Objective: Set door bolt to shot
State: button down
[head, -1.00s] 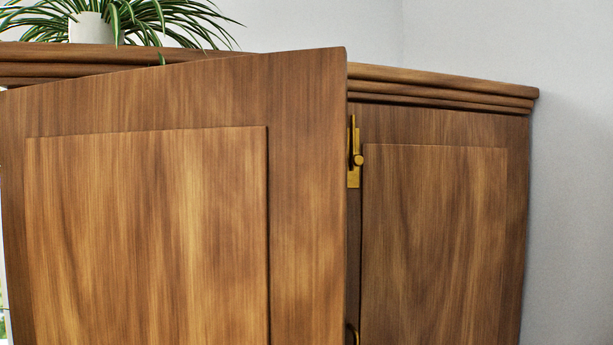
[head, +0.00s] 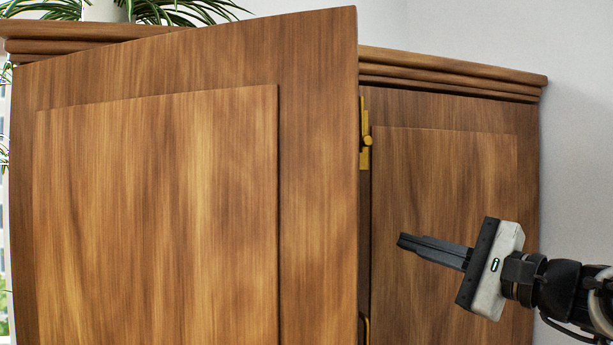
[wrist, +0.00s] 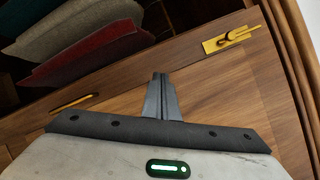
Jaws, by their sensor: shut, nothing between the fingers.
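The brass door bolt (head: 366,140) is mounted near the top of the right cabinet door's (head: 450,180) left edge, with a small round knob on it. In the head view the open left door partly covers its plate. The bolt also shows in the wrist view (wrist: 232,39), at the upper right and clear of the fingers. My gripper (head: 402,241) is shut and empty, pointing left in front of the right door, below and to the right of the bolt. Its closed fingers also show in the wrist view (wrist: 159,78), apart from the bolt.
The left cabinet door (head: 180,190) stands open and fills much of the head view. A brass handle (head: 364,328) sits lower on the right door's edge. A potted plant (head: 105,10) stands on top. A grey wall lies to the right.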

aim_at(365, 141)
jog(key=s+d+r+m+t+y, duration=0.1)
jog(key=d+r+t, duration=0.3)
jog(key=r, duration=0.3)
jog(key=shift+s+r+m+t, duration=0.15)
jog(key=shift+m+t, duration=0.15)
jog(key=shift+y, duration=0.3)
jog(key=shift+s+a+r+p+x, duration=0.25)
jog(key=shift+p+x, duration=0.4)
jog(key=shift+x, duration=1.5)
jog(key=shift+s+a+r+p+x, duration=0.3)
jog(key=shift+p+x, duration=0.4)
jog(key=shift+x, duration=1.45)
jog(key=shift+s+a+r+p+x, duration=0.1)
jog(key=shift+s+a+p+x, duration=0.4)
jog(key=shift+x, duration=1.65)
jog(key=shift+w+d, duration=0.15)
jog(key=shift+d, duration=0.15)
notch_tip(365, 141, up, 3)
jog(key=shift+r+p, duration=0.1)
jog(key=shift+p, duration=0.2)
